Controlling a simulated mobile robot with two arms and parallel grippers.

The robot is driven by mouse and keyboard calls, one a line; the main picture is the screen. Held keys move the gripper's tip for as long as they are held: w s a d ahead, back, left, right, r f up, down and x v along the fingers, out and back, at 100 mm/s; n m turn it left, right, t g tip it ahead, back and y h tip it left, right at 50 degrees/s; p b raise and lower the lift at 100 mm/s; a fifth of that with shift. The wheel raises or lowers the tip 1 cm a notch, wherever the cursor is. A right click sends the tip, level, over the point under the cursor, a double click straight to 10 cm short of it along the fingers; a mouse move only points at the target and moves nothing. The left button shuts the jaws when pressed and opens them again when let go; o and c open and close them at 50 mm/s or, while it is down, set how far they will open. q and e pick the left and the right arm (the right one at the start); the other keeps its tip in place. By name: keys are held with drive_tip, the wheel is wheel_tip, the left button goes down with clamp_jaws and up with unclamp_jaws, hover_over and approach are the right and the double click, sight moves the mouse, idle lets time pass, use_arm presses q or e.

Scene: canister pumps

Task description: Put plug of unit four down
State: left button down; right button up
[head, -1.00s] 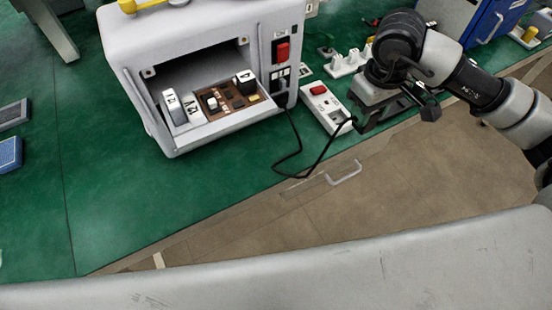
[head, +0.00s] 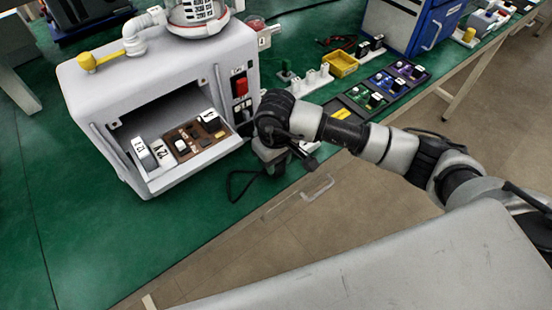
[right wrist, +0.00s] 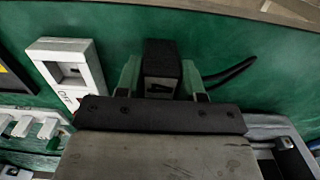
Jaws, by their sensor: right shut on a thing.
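My right gripper (head: 280,166) is low over the green bench beside the right side of the white pump unit (head: 165,75). In the right wrist view its two fingers (right wrist: 161,78) are shut on the black plug of unit four (right wrist: 161,62), which carries a light 4-like mark. The plug's black cord (right wrist: 232,74) runs off to the right, and it loops on the bench in the head view (head: 240,186). A white power strip (right wrist: 48,52) with an empty socket lies left of the plug, apart from it. In the head view my arm hides the plug. My left gripper is out of view.
The unit's open drawer (head: 217,150) holds several numbered blocks. A yellow tray (head: 341,65), dark trays of coloured parts (head: 383,86) and a blue cabinet (head: 437,28) stand to the right. A handle (head: 318,188) sticks out at the bench front. Green bench left of the cord is clear.

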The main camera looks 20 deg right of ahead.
drive_tip(key=shift+f, duration=0.4)
drive_tip(key=shift+f, duration=0.15)
drive_tip(key=o, duration=0.9)
